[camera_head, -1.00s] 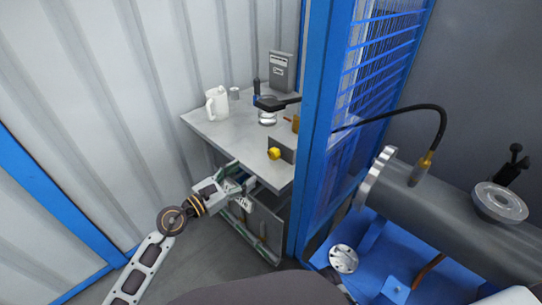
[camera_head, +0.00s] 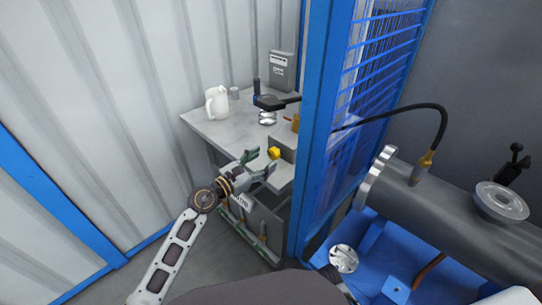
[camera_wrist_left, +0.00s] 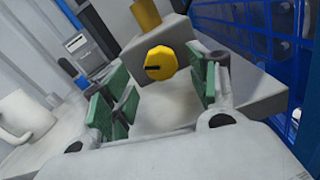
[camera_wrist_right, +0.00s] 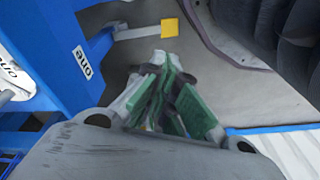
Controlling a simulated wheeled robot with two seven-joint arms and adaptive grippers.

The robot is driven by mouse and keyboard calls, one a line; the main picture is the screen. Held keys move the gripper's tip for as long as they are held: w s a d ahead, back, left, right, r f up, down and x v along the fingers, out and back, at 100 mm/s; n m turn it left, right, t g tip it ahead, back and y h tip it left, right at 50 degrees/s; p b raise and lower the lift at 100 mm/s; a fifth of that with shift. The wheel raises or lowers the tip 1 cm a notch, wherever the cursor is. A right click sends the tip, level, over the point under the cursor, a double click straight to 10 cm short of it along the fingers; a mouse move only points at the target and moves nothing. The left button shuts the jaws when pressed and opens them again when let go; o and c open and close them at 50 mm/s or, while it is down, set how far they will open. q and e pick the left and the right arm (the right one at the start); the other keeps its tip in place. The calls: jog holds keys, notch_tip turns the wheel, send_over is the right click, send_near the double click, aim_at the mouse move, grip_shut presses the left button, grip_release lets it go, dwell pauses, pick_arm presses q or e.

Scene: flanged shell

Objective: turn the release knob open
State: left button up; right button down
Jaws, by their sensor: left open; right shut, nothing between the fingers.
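The release knob (camera_head: 273,153) is a yellow round knob on the front of a grey box (camera_head: 284,146) at the right end of the bench. In the left wrist view the knob (camera_wrist_left: 161,63) faces me with a dark slot mark on it. My left gripper (camera_head: 264,164) is open just in front of the knob. In its wrist view the green finger pads (camera_wrist_left: 162,92) stand left and right of the knob, apart from it. My right gripper (camera_wrist_right: 165,90) is shut and empty over the floor; the head view does not clearly show it.
The grey bench (camera_head: 215,131) carries a white jug (camera_head: 216,103), a black-handled clamp (camera_head: 270,102) and a grey box device (camera_head: 281,71). A blue post (camera_head: 315,130) and mesh fence stand right of the bench. A large grey cylinder (camera_head: 450,213) lies beyond it on a blue frame.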

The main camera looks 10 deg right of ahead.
aim_at(272, 155)
pick_arm(q)
jog(key=shift+x, duration=2.15)
jog(key=c, duration=1)
